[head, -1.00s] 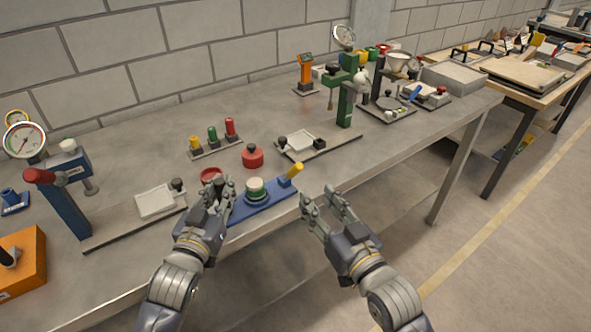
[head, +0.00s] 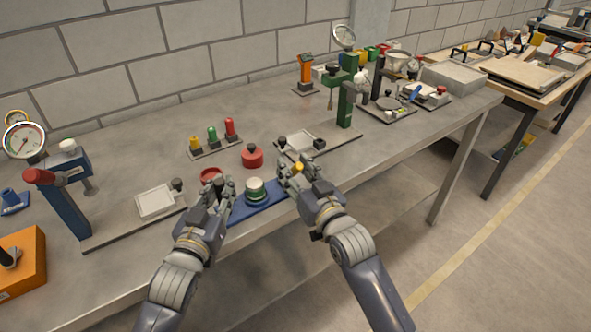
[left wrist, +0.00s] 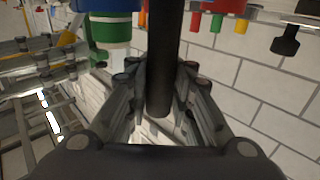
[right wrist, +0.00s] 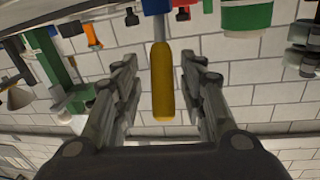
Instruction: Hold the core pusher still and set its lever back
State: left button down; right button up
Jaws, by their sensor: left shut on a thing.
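The core pusher has a blue base (head: 268,213) near the table's front edge, with a round green and white piece (head: 256,190) on it. My left gripper (head: 222,188) is at its left end, shut on a dark upright post (left wrist: 163,60) that shows between the fingers in the left wrist view. The yellow lever (head: 298,168) is at the right end, mostly hidden by my right gripper (head: 295,172) in the head view. In the right wrist view, the yellow lever (right wrist: 162,85) stands between the open fingers, with a gap on both sides.
A red round weight (head: 252,156) and a red ring (head: 211,175) lie just behind. A rack with coloured pegs (head: 213,144) stands further back. A blue press (head: 65,195) is at left, a green stand (head: 346,100) at right. The table's front edge is close.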

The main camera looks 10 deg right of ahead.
grip_shut()
